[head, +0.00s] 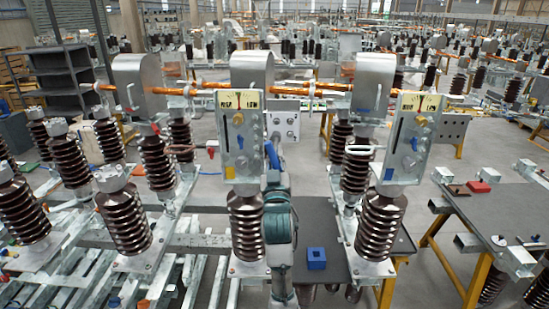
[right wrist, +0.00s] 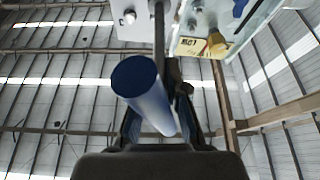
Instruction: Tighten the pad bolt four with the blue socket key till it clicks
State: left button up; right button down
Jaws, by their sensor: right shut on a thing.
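The blue socket key (right wrist: 146,92) is a blue cylinder between the dark fingers of my right gripper (right wrist: 162,132) in the right wrist view. My right gripper is shut on it. In the head view a blue part of the key (head: 272,155) shows beside the left gauge panel (head: 240,150), above my right gripper (head: 275,178). A pale plate with a bolt head (right wrist: 129,17) shows above the key in the right wrist view. I cannot tell which bolt is pad bolt four, or whether the key touches one. My left gripper is not in view.
A second gauge panel (head: 408,140) stands to the right. Ribbed brown insulators (head: 127,222) stand close on both sides of my arm. A blue block with a hole (head: 316,258) sits on the dark tabletop (head: 335,235). A grey bench (head: 510,215) is at the right.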

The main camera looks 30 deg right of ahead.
jog(key=shift+w+d, duration=0.25)
jog(key=shift+w, duration=0.1)
dwell(0.4)
